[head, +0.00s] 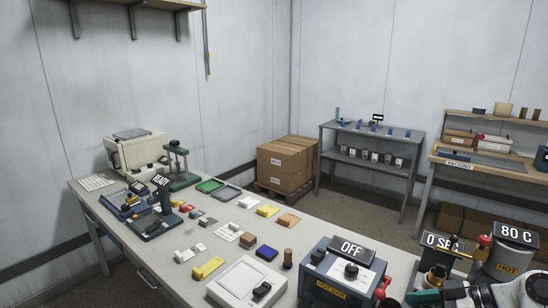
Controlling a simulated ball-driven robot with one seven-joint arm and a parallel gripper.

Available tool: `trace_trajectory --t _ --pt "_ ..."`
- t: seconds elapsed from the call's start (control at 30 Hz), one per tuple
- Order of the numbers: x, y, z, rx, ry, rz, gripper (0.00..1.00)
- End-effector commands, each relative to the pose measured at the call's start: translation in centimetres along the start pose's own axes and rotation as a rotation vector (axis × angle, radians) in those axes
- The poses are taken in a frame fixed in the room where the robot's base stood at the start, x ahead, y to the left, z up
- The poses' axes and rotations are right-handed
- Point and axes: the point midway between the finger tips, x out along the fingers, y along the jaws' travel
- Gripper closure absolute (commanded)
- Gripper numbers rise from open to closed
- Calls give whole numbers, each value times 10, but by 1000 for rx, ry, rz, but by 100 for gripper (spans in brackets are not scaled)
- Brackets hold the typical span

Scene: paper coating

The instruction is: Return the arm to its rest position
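Grey and white rounded parts with dark rings show at the lower right corner, cut by the bottom edge; they look like part of my arm. I cannot make out any gripper fingers there. No object is seen held. The long work table (150,262) runs from the left to the lower right in the head view.
On the table are a blue-grey box marked OFF (345,268), a white device (246,283), a beige machine (137,153) and several small blocks and trays. A hot pot marked 80 C (508,262) stands at the right. Cartons (284,160) and a shelf (372,140) stand behind.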

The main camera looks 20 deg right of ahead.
Motion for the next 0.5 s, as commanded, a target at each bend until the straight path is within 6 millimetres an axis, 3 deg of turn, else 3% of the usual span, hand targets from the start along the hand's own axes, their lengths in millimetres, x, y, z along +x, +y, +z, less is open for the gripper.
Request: trace_trajectory --t 0.17,0.3,0.4,0.5 --pt "55 -32 37 145 -123 5 35" --pt "99 -78 87 293 -290 46 35" --pt "117 -117 129 389 -436 116 35" --pt "118 -148 164 446 -561 204 35"
